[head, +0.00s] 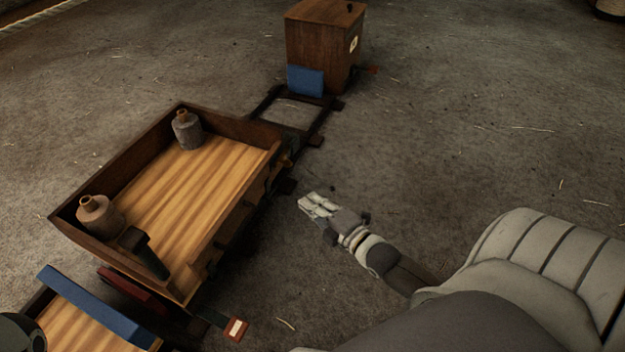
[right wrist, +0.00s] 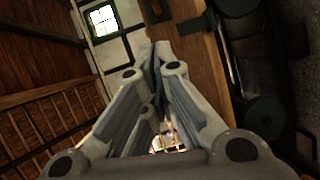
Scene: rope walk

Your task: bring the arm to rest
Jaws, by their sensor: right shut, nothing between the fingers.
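My right gripper (head: 312,205) is shut and empty in the head view. It is over the grey floor just right of the wooden cart (head: 227,237), apart from it as far as I can see. In the right wrist view its fingers (right wrist: 156,62) meet at the tips, with nothing between them. My right arm comes in from the lower right. My left gripper does not show.
The cart holds a grey jar (head: 187,132), a tan jar (head: 97,217) and a dark tool-like object (head: 145,253). A second cart with a blue edge (head: 95,306) is at lower left.

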